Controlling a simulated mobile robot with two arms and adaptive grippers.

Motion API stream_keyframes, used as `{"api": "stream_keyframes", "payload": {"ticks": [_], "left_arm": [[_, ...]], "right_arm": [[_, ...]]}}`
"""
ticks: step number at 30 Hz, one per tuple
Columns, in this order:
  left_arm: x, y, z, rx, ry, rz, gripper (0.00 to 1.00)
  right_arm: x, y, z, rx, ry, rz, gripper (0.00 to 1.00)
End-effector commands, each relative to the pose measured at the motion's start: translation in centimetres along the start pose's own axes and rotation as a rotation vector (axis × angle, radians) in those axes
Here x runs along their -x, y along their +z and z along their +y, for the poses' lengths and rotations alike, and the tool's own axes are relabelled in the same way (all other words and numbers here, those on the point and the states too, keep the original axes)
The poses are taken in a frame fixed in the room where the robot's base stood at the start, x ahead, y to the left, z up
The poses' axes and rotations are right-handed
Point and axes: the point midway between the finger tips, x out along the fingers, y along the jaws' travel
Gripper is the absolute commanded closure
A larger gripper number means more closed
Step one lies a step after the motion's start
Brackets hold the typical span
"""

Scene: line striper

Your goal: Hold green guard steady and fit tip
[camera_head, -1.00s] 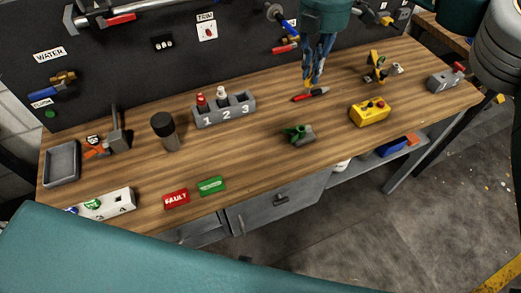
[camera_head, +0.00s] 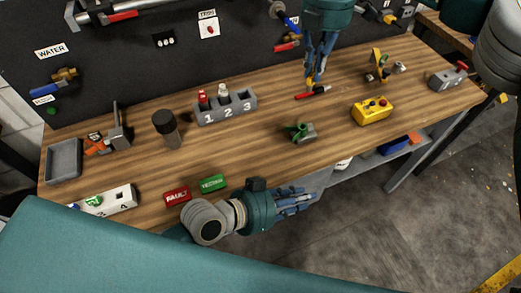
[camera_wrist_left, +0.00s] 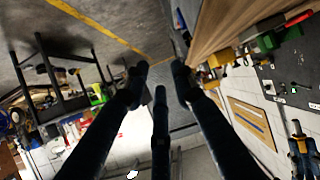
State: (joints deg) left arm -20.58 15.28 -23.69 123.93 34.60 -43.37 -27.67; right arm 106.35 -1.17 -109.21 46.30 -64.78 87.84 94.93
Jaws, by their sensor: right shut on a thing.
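The green guard (camera_head: 296,131) stands on a small grey block on the bench, right of the middle in the head view. My left gripper (camera_head: 310,198) is in front of the bench's front edge, below and apart from the guard. Its fingers are spread and empty in the left wrist view (camera_wrist_left: 158,80). My right gripper (camera_head: 312,80) points down over the back of the bench, shut on a small yellow-orange piece, mostly hidden by the fingers. It also shows at the right of the left wrist view (camera_wrist_left: 301,145). I cannot tell whether this piece is the tip.
A red and black pen-like tool (camera_head: 313,92) lies just below my right gripper. A yellow box (camera_head: 371,111) stands right of the guard. A numbered grey holder (camera_head: 226,108) and a dark cylinder (camera_head: 166,129) stand to the left. The wood in front of the guard is clear.

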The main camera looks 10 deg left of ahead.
Motion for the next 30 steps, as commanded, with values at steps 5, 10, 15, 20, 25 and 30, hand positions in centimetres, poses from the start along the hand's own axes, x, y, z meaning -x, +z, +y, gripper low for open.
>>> {"api": "stream_keyframes", "payload": {"ticks": [5, 10, 15, 20, 25, 30], "left_arm": [[3.7, -2.7, -7.8, 0.017, -0.153, 0.068, 0.74], [6.3, -4.2, -11.7, 0.021, -0.236, 0.105, 0.74], [6.8, -4.7, -13.1, 0.023, -0.264, 0.119, 0.74], [4.9, -5.0, -13.7, 0.026, -0.264, 0.122, 0.74], [1.7, -5.4, -14.5, 0.025, -0.264, 0.122, 0.74], [-1.3, -5.8, -15.2, 0.024, -0.263, 0.121, 0.74]], "right_arm": [[0.0, 0.0, 0.0, 0.0, 0.0, 0.0, 1.0], [0.0, 0.0, 0.0, 0.0, 0.0, 0.0, 1.0], [0.0, 0.0, 0.0, 0.0, 0.0, 0.0, 1.0], [0.0, 0.0, 0.0, 0.0, 0.0, 0.0, 1.0], [0.0, 0.0, 0.0, 0.0, 0.0, 0.0, 1.0], [0.0, 0.0, 0.0, 0.0, 0.0, 0.0, 1.0]]}}
